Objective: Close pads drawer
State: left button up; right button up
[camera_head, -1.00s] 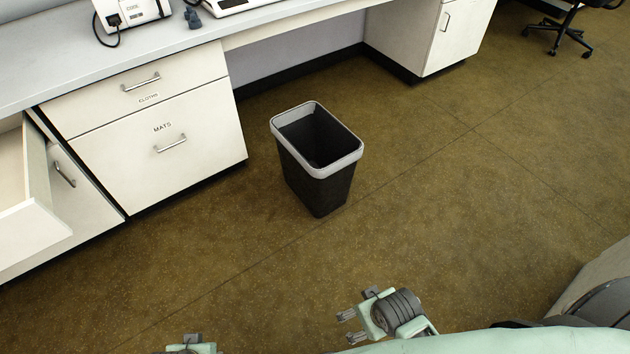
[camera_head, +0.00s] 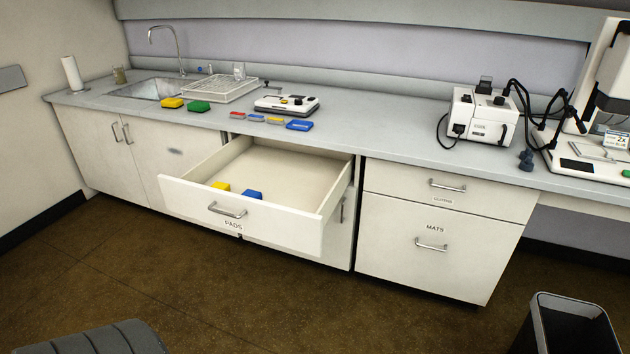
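The pads drawer (camera_head: 268,225) is pulled well out from the counter, left of the mats and cloths drawers. Its front carries a metal handle (camera_head: 227,211) and the label PADS. A yellow pad (camera_head: 220,186) and a blue pad (camera_head: 252,194) lie inside near the front. Neither of my grippers shows in this view, so their state cannot be seen.
The cloths drawer (camera_head: 447,189) and mats drawer (camera_head: 436,244) are shut. A black bin (camera_head: 568,326) stands on the floor at lower right. A dark grey rounded thing (camera_head: 90,340) is at lower left. The floor (camera_head: 250,308) before the drawer is clear.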

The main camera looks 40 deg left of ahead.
aim_at(301, 186)
jog(key=u, duration=1.9)
